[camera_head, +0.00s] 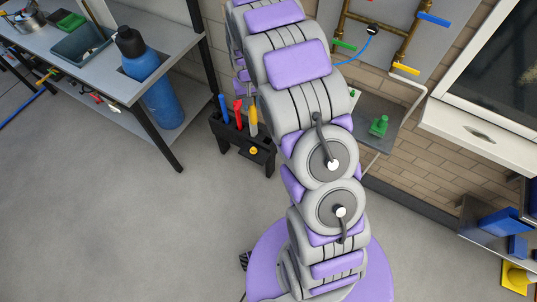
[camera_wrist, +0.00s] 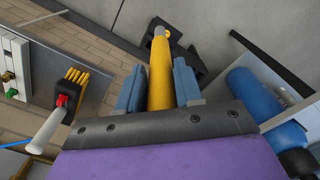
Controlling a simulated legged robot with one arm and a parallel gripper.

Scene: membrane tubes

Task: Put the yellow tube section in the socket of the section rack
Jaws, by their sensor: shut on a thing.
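The yellow tube section (camera_wrist: 160,88) stands out from my gripper (camera_wrist: 157,68) in the wrist view. My gripper is shut on it, with one blue-grey finger on either side. The tube's far end overlaps a black stand (camera_wrist: 190,58) with a small orange knob. I cannot tell whether they touch. In the head view a black rack (camera_head: 236,141) holds upright blue and red pieces; a yellow piece (camera_head: 253,122) shows at its right end. I cannot tell if that is the held section. My gripper is not clearly visible there, behind my arm.
A wall shelf (camera_head: 400,112) with a green piece is at the right. Open floor lies in front of the rack.

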